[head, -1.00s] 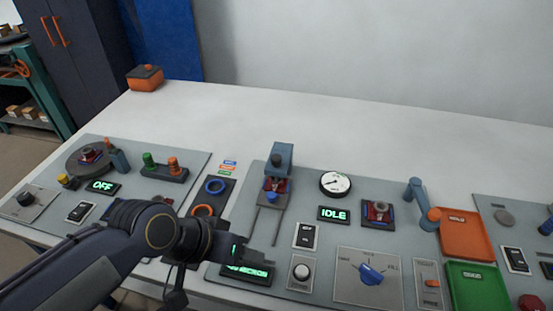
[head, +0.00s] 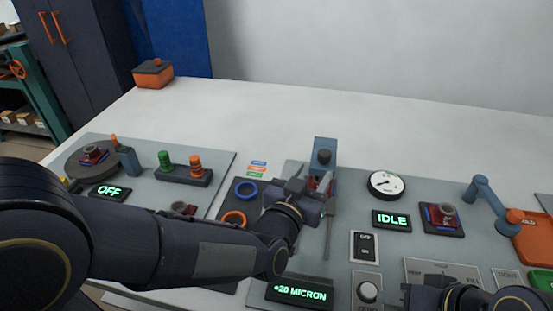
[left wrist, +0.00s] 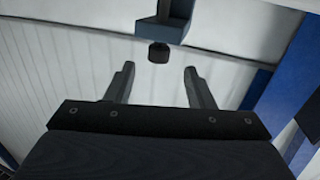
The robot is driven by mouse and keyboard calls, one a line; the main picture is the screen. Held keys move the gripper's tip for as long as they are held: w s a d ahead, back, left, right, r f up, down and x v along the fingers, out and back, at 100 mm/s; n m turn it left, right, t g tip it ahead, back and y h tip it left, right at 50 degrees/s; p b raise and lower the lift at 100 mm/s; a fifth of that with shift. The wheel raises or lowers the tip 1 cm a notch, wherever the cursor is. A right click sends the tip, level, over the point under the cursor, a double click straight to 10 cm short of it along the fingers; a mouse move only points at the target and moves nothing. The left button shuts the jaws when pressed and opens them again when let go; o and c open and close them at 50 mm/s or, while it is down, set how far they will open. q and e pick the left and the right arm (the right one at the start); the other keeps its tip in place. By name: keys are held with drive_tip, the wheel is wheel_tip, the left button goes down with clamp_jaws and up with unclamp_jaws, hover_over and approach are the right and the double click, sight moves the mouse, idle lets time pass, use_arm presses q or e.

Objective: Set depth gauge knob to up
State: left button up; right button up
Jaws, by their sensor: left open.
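A blue-grey upright post (head: 325,146) with a dark round knob (head: 323,157) on its front stands on the middle panel. I take this as the depth gauge, though no label shows. My left gripper (head: 308,192) is open in front of the post, just below the knob, and covers its lower part. In the left wrist view the open fingers (left wrist: 158,85) point toward the dark knob (left wrist: 159,52), which hangs under the blue-grey head (left wrist: 163,25). The knob is beyond the fingertips, not between them. My right gripper (head: 425,297) shows partly at the bottom edge; its jaws are unclear.
A round white dial (head: 386,184), an IDLE display (head: 391,220), a switch (head: 365,247) and a white knob (head: 368,292) are right of the post. A +20 MICRON display (head: 300,291) is below.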

sight(322, 159)
use_arm(q)
drive_tip(key=shift+w+d+t, duration=0.2)
drive_tip(key=shift+t, duration=0.1)
drive_tip(key=x, duration=0.7)
drive_tip(key=shift+w+d+r, duration=0.1)
drive_tip(key=shift+w, duration=0.05)
